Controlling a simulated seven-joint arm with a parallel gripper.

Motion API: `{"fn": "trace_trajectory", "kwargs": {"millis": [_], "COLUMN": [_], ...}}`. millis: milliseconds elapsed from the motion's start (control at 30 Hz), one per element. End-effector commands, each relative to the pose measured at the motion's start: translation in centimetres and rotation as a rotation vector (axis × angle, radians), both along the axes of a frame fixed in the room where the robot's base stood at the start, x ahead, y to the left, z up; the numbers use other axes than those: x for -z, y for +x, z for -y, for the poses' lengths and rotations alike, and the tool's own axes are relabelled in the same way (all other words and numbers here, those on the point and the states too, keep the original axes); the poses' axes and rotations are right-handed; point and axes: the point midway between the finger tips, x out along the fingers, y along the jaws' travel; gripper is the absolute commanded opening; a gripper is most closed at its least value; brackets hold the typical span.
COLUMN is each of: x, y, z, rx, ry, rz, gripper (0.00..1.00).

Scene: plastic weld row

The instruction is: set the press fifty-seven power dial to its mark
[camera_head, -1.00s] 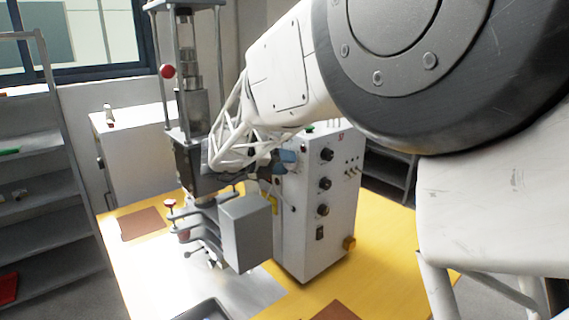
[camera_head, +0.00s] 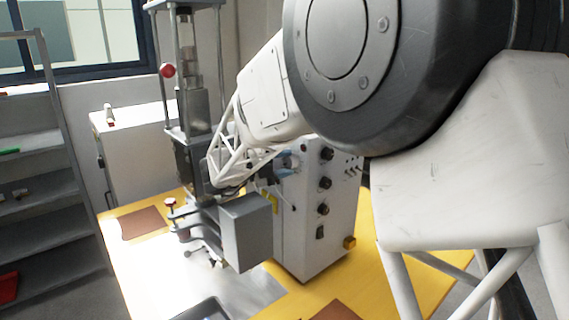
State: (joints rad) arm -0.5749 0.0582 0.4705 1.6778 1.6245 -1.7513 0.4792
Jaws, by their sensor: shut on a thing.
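The white press cabinet (camera_head: 312,235) stands on the yellow table, with several black dials in a column on its right-hand face: a top dial (camera_head: 326,154), a middle dial (camera_head: 325,183) and a lower dial (camera_head: 323,209). I cannot read their marks or tell which is the power dial. My gripper (camera_head: 291,161) is at the upper part of the cabinet's left-hand side, left of the top dial. It is small and partly hidden behind my white lattice forearm. It is shut on what seems to be a dial there; the held part is mostly hidden.
The tall grey press (camera_head: 193,100) with a red knob (camera_head: 167,70) stands close on the left. A grey block (camera_head: 247,235) is in front of the cabinet. Brown mats lie on the yellow table (camera_head: 385,270). Shelves (camera_head: 35,190) stand at the far left.

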Motion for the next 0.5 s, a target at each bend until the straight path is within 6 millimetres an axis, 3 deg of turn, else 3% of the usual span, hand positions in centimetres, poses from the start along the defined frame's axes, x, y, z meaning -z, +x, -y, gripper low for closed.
{"fn": "trace_trajectory", "kwargs": {"millis": [500], "x": [0.03], "y": [-0.01], "z": [-0.01], "rx": [0.000], "ry": [-0.031], "rz": [-0.031], "gripper": [0.22]}}
